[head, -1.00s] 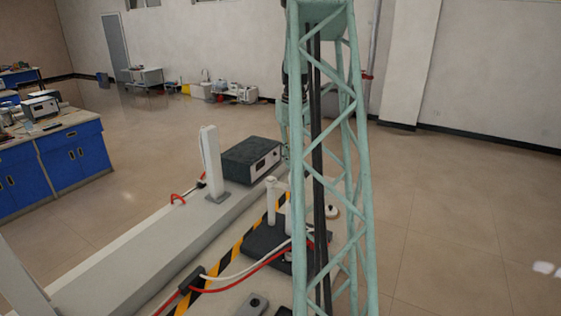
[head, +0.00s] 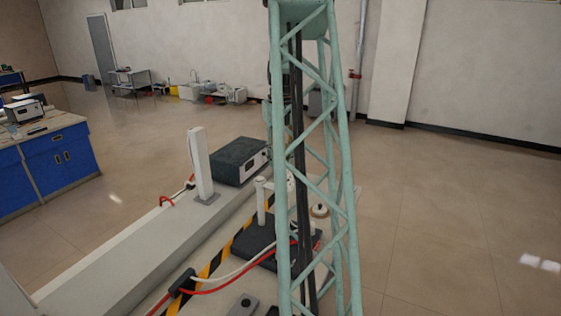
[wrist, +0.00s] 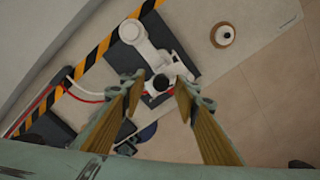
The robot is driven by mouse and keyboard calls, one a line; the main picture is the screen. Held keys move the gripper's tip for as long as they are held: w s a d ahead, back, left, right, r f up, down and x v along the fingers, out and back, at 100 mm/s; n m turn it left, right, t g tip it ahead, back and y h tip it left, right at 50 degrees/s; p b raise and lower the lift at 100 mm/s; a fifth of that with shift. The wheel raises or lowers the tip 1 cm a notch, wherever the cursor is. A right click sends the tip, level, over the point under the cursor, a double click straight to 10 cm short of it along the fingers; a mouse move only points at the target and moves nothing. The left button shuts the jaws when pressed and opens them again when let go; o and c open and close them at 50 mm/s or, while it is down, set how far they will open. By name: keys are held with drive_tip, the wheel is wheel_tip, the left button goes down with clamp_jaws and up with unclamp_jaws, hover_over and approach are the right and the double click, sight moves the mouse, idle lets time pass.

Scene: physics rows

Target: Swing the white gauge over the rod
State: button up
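The white gauge (wrist: 152,55) appears in the wrist view as a white swing arm reaching from a round post top to a dark round knob (wrist: 161,83). It stands on a black base (wrist: 182,62). In the head view a slim white post (head: 261,204) rises from that base (head: 250,236), with part hidden behind my lattice mast. My gripper (wrist: 159,82) is open, its two fingers on either side of the dark knob. I cannot tell whether they touch it. I cannot make out the rod for certain. The gripper is hidden in the head view.
A dark instrument box (head: 235,160) and an upright white column (head: 201,162) stand left of the base. Red and white cables (head: 225,284) cross the black-and-yellow striped edge.

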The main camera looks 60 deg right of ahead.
drive_tip(key=shift+r, duration=0.2)
wheel_tip(320, 180, up, 12)
drive_tip(key=shift+f, duration=0.2)
idle(0.7)
idle(0.6)
